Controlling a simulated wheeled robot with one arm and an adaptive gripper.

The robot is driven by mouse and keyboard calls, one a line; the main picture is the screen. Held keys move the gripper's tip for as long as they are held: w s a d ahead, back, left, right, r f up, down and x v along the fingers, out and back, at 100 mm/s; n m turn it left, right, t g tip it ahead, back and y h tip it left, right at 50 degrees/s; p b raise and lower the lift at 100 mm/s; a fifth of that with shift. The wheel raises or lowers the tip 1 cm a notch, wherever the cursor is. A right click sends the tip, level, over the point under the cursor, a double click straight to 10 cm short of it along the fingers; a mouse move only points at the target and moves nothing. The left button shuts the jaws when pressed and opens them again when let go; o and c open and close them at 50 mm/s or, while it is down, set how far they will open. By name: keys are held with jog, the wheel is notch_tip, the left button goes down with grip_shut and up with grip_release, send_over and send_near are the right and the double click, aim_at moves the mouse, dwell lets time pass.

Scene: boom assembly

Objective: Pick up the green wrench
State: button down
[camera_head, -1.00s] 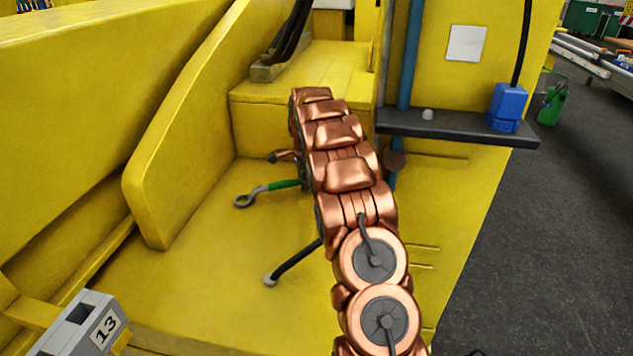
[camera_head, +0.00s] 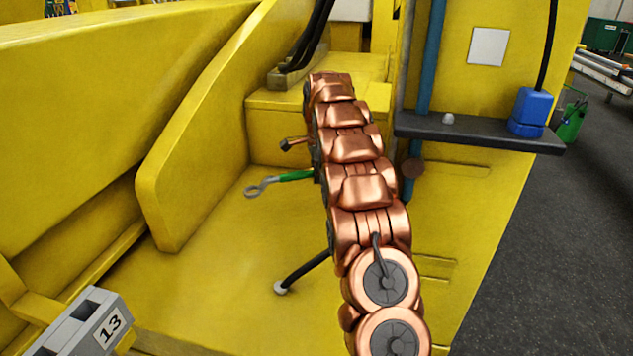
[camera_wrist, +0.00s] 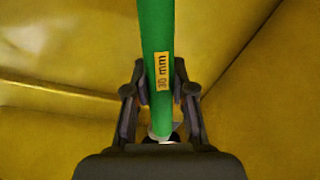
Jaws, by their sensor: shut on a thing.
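The green wrench (camera_head: 281,180) has a green handle and a grey ring end that points left in the head view. In the wrist view its green handle (camera_wrist: 156,45) runs up from between the fingers and bears a "30 mm" label. My gripper (camera_wrist: 160,92) is shut on the handle, with one dark finger on each side. In the head view my copper-coloured arm hides the gripper and the other end of the wrench. The wrench appears to be above the yellow surface (camera_head: 230,270), but I cannot tell the gap exactly.
A yellow side wall (camera_head: 195,140) stands left of the wrench. A dark shelf (camera_head: 470,132) with a blue container (camera_head: 530,112) is at the right. A black rod (camera_head: 305,270) with a pale tip is near my arm. A grey block marked 13 (camera_head: 85,325) is at lower left.

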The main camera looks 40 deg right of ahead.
jog(key=shift+r, duration=0.45)
jog(key=shift+s+a+r, duration=0.15)
jog(key=shift+s+a, duration=0.1)
jog(key=shift+a, duration=0.1)
jog(key=s+a+b, duration=0.5)
jog(key=s+a, duration=0.6)
jog(key=a, duration=0.4)
jog(key=shift+a, duration=0.1)
jog(key=c, duration=1.5)
grip_release()
grip_shut()
